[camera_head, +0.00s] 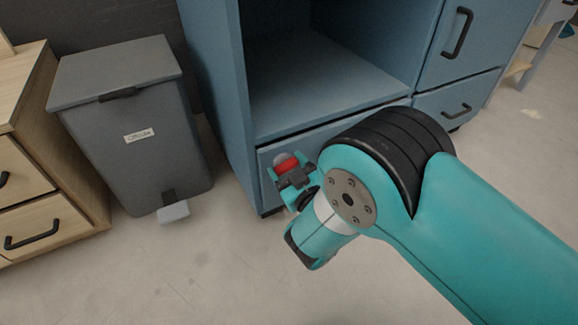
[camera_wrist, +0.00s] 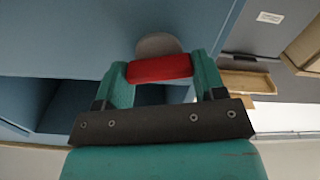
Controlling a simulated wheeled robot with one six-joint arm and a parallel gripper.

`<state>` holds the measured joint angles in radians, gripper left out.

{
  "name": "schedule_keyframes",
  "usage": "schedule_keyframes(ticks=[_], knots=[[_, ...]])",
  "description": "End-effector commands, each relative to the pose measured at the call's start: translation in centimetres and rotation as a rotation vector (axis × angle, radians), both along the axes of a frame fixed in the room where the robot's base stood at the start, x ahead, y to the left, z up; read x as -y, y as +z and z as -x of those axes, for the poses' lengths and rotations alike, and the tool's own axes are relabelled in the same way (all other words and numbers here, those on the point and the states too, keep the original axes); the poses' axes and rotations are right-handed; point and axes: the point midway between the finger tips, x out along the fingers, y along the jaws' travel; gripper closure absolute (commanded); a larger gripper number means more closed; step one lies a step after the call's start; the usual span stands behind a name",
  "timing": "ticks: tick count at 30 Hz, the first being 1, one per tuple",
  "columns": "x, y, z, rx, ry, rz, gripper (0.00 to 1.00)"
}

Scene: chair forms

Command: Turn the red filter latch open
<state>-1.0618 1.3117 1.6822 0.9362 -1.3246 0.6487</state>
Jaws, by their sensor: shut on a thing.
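The red filter latch (camera_head: 287,164) is a short red bar on a round grey mount, low on the front of the blue cabinet. In the wrist view the red latch (camera_wrist: 160,68) lies across the space between the two teal fingers, with the grey round mount (camera_wrist: 158,44) behind it. My gripper (camera_head: 293,178) is shut on the latch, one finger at each end of the bar. The wrist view also shows my gripper (camera_wrist: 159,75) and its dark palm plate. My arm hides part of the cabinet front around the latch.
The blue cabinet (camera_head: 215,90) has an open compartment above the latch and drawers with black handles at right. A grey pedal bin (camera_head: 125,130) stands left of it, beside a wooden drawer unit (camera_head: 40,170). The floor (camera_head: 190,275) in front is clear.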

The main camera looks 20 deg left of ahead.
Motion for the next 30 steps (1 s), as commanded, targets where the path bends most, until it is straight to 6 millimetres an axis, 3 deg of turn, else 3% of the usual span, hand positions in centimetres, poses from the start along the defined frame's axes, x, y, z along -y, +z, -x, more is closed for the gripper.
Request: schedule_keyframes(ticks=[30], knots=[[-0.36, -0.02, 0.39, 0.731, 0.003, 0.619, 0.6]])
